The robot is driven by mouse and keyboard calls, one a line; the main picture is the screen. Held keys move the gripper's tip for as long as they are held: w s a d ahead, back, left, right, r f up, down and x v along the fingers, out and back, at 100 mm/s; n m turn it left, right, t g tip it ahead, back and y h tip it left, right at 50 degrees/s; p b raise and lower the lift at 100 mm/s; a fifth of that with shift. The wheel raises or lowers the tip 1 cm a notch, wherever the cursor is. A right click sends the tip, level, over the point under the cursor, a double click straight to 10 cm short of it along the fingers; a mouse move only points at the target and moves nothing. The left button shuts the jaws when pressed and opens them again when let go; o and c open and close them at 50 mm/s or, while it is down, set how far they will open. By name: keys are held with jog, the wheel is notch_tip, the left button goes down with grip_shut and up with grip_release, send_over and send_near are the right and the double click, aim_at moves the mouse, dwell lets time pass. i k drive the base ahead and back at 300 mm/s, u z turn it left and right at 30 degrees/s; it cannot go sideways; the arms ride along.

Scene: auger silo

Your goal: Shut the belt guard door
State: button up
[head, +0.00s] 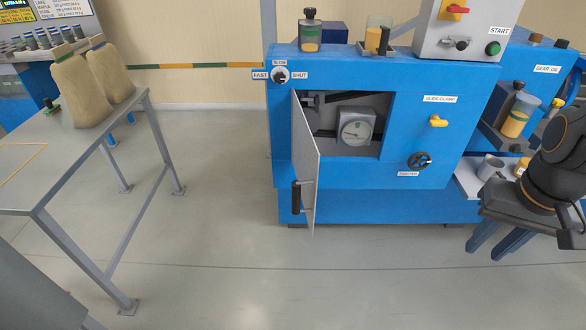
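The belt guard door (309,165) is a thin grey panel at the left side of the opening in the blue machine (420,90). It stands open, swung out toward me and seen nearly edge-on. Its black handle (296,197) is on the left face, near the lower outer edge.
A grey table (100,135) with two sacks (85,85) stands at left. A yellow clamp knob (438,121) and a black handwheel (420,160) stick out right of the opening. A small shelf with a mug (490,168) is near my gripper. Floor before the door is clear.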

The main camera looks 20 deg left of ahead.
aim_at(305, 153)
jog(key=u, duration=1.3)
jog(key=i, duration=0.5)
jog(key=u, duration=1.35)
jog(key=k, duration=0.9)
jog(key=z, duration=0.7)
jog(key=i, duration=1)
